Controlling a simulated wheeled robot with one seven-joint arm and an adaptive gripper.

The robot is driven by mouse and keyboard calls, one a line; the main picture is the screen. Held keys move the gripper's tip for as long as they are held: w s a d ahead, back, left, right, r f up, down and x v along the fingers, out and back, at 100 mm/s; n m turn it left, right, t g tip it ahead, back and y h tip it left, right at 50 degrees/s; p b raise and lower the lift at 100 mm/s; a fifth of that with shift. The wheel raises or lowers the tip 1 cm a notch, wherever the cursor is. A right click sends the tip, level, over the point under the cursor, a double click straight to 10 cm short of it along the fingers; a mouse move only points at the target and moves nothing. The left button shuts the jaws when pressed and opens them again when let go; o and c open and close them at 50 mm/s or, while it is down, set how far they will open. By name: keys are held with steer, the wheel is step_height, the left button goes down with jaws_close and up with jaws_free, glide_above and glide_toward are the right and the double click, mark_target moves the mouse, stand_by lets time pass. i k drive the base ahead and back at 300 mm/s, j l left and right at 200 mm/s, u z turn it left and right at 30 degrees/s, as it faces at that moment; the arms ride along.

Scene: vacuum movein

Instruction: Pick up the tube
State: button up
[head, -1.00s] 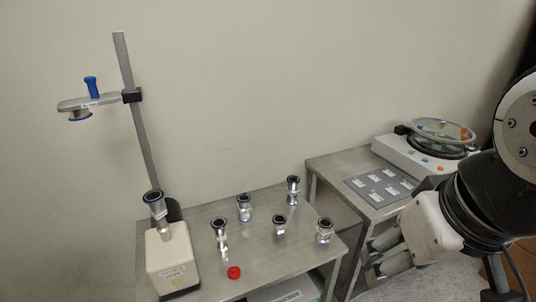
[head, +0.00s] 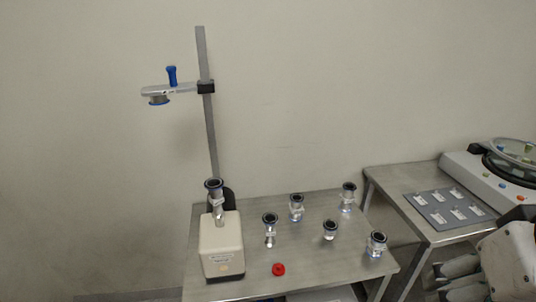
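Several short metal tubes with dark ringed tops stand on a steel table. They include a tall slim one (head: 270,230), one behind it (head: 296,207), one at the back right (head: 347,197), a small one (head: 330,230) and a wide one at the right (head: 376,244). Another metal tube (head: 215,201) stands upright on a cream box-shaped device (head: 221,246). Which of them is the task's tube I cannot tell. My gripper (head: 440,280) is at the lower right, right of the table and apart from every tube. Its two grey fingers are spread, with nothing seen between them.
A stand pole (head: 209,130) rises behind the device, with a clamp arm (head: 168,91) reaching left. A red round knob (head: 278,269) lies at the steel table's (head: 310,262) front. A second table at right holds a grey plate (head: 447,208) and a white machine (head: 480,180).

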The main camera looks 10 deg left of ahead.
mark_target(347, 197)
steer(key=i+l+u, duration=0.1)
steer(key=i+l, duration=0.2)
steer(key=i, duration=0.15)
steer(key=i+l+u, duration=0.15)
steer(key=i+l, duration=0.2)
steer(key=i, duration=0.1)
